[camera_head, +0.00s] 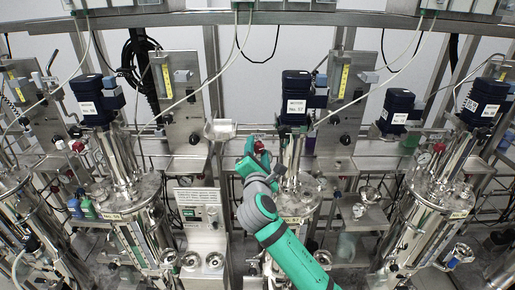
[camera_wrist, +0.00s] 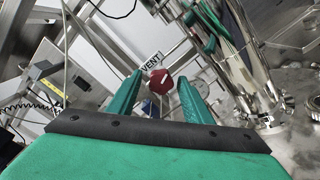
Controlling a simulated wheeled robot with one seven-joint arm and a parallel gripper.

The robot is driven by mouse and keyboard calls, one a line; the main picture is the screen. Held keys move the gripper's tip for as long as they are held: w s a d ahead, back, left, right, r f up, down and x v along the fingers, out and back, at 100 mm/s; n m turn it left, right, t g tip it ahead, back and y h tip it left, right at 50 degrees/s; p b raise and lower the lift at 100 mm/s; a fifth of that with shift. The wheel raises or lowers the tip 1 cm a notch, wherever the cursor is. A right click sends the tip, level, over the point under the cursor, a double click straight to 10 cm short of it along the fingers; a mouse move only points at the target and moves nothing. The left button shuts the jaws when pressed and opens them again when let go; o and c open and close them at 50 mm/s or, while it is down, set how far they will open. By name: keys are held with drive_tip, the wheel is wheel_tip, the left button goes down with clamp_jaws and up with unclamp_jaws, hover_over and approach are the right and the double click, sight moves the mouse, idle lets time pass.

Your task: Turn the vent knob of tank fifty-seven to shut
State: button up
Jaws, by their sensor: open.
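The vent knob (camera_wrist: 161,81) is dark red with a pale pointer line, and a white "VENT" label (camera_wrist: 152,61) sits just behind it in the wrist view. In the head view the red knob (camera_head: 259,146) is small, left of the motor marked No. 57 (camera_head: 295,98). My gripper (camera_wrist: 160,95) is open, its two green fingers on either side of the knob in the picture. I cannot tell whether the fingertips reach around the knob or stop short of it. The gripper (camera_head: 254,155) also shows in the head view at the knob, partly hiding the tank top.
Tank fifty-seven's steel lid (camera_head: 300,200) lies right of my gripper. A similar tank with a blue motor (camera_head: 95,105) stands left, another (camera_head: 485,100) right. A control box (camera_head: 200,212) stands below left. Thin cables hang overhead. Steel pipework (camera_wrist: 240,75) is close right in the wrist view.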

drive_tip(key=shift+w+d, duration=0.1)
drive_tip(key=shift+w, duration=0.75)
drive_tip(key=shift+c, duration=0.7)
drive_tip(key=c, duration=0.9)
drive_tip(key=shift+c, duration=0.2)
